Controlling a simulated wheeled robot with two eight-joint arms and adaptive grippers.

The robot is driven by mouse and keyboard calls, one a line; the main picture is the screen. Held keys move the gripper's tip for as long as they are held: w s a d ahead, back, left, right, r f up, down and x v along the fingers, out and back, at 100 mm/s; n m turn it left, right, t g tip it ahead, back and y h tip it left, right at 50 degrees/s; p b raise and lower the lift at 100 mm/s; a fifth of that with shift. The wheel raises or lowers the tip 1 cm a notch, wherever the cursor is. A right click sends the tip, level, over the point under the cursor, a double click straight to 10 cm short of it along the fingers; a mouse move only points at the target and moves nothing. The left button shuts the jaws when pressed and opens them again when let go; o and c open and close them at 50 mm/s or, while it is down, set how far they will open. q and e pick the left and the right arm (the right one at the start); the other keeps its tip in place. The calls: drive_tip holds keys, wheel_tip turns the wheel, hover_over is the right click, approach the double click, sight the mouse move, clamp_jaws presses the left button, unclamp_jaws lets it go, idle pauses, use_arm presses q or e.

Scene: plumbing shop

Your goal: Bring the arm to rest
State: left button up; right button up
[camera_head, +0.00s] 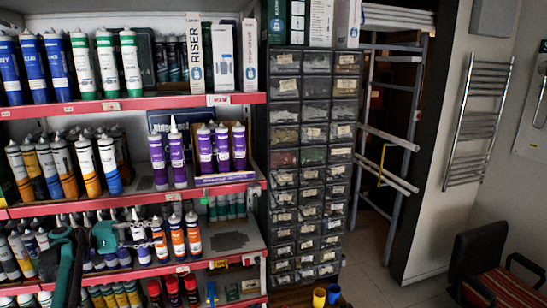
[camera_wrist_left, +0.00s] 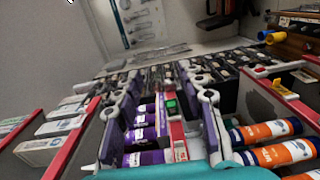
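My left arm comes in at the lower left of the head view, with teal and dark links. Its gripper (camera_head: 140,236) is in front of the lower shelf, close to a row of orange and white cartridges (camera_head: 177,237). In the left wrist view the two fingers of the left gripper (camera_wrist_left: 163,88) stand apart, with a gap between them. Purple cartridges (camera_wrist_left: 146,125) on the shelf show through that gap, and I see nothing held. My right gripper is not in either view.
Red-edged shelves (camera_head: 140,103) full of cartridges fill the left. A dark drawer cabinet (camera_head: 268,160) stands beside them. A towel radiator (camera_head: 478,120) hangs on the right wall, above a chair (camera_head: 500,285). Yellow and blue cups (camera_head: 319,297) are at the bottom. Open floor lies right of the cabinet.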

use_arm(q)
drive_tip(key=s+d+f+n+y+b, duration=0.15)
drive_tip(key=d+f+y+b, duration=0.45)
drive_tip(key=d, duration=0.7)
drive_tip(key=s+d+f+y+b, duration=0.3)
drive_tip(key=s+d+f+b, duration=0.25)
drive_tip(key=s+f, duration=0.3)
drive_tip(key=s+f+m+t+y+b, duration=0.2)
drive_tip(key=s+f+y+b, duration=0.6)
drive_tip(key=s+f, duration=1.3)
wheel_tip(320, 180, down, 3)
drive_tip(key=m+b, duration=0.2)
drive_tip(key=b, duration=0.1)
drive_tip(key=shift+a+f+m, duration=0.15)
drive_tip(key=shift+f+m, duration=0.05)
drive_tip(key=shift+m, duration=0.15)
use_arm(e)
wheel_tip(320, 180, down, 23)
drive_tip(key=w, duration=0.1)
